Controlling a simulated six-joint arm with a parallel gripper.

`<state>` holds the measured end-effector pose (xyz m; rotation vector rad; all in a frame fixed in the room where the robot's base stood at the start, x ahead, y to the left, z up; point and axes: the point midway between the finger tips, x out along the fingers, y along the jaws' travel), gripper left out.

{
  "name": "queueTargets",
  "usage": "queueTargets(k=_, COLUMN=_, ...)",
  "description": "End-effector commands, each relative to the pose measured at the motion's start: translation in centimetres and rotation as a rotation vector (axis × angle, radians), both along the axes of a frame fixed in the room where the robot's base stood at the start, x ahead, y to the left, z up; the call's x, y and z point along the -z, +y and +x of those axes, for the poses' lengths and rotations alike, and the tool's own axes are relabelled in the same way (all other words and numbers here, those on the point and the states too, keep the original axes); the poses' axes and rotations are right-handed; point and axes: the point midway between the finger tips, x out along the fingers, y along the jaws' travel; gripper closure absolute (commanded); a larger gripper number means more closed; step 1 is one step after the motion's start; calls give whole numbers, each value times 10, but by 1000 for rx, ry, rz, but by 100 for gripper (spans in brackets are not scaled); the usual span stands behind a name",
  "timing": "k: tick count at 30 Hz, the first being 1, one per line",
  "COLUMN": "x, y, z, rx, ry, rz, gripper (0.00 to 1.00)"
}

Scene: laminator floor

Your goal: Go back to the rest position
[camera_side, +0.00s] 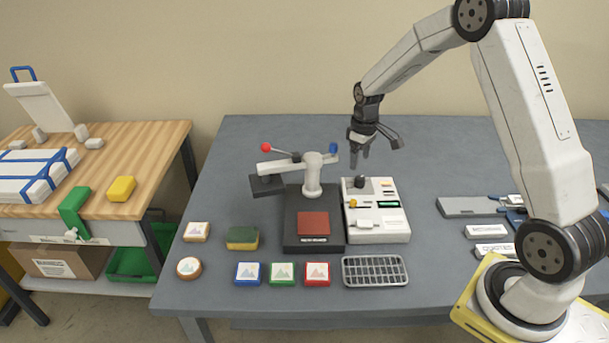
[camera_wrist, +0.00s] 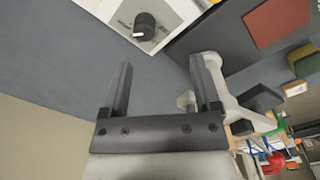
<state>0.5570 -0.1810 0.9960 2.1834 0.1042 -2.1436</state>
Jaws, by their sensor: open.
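My gripper (camera_side: 359,148) hangs above the back edge of the white control box (camera_side: 393,224), pointing down. In the wrist view my gripper (camera_wrist: 160,75) has its two fingers apart with nothing between them. The black knob (camera_side: 360,181) of the control box is below the fingertips; it also shows in the wrist view (camera_wrist: 145,25). The press (camera_side: 313,188) with a red-tipped lever stands left of the box, with a dark red pad (camera_side: 313,224) on its black base.
Blue, green and red picture tiles (camera_side: 283,273) and a wire rack (camera_side: 375,271) lie along the front of the grey table (camera_side: 440,280). A green-and-yellow sponge (camera_side: 242,238) lies left. Labelled blocks (camera_side: 485,231) and a grey tool (camera_side: 470,206) lie right. The back of the table is clear.

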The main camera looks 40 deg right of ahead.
Motion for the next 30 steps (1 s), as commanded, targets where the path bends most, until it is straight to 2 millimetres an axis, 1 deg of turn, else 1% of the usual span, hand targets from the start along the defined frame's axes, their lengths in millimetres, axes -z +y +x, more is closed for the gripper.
queueTargets(k=1, x=-4, y=10, z=-3, rx=-1, ry=-7, rz=-2, gripper=20)
queueTargets(k=5, x=-14, y=38, z=-16, rx=10, ry=-33, rz=-9, gripper=20)
queueTargets(k=8, x=-22, y=63, z=-30, rx=23, ry=-57, rz=-13, gripper=20)
queueTargets(k=9, x=-25, y=72, z=-36, rx=27, ry=-67, rz=-14, gripper=20)
queueTargets(k=14, x=-33, y=108, z=-65, rx=45, ry=-106, rz=-13, gripper=20)
queueTargets(k=18, x=-38, y=136, z=-94, rx=62, ry=-141, rz=-7, gripper=20)
queueTargets(k=24, x=-40, y=165, z=-135, rx=84, ry=-185, rz=7, gripper=20)
queueTargets(k=27, x=-39, y=174, z=-151, rx=93, ry=-200, rz=14, gripper=20)
queueTargets(k=30, x=-38, y=179, z=-161, rx=99, ry=-209, rz=18, gripper=20)
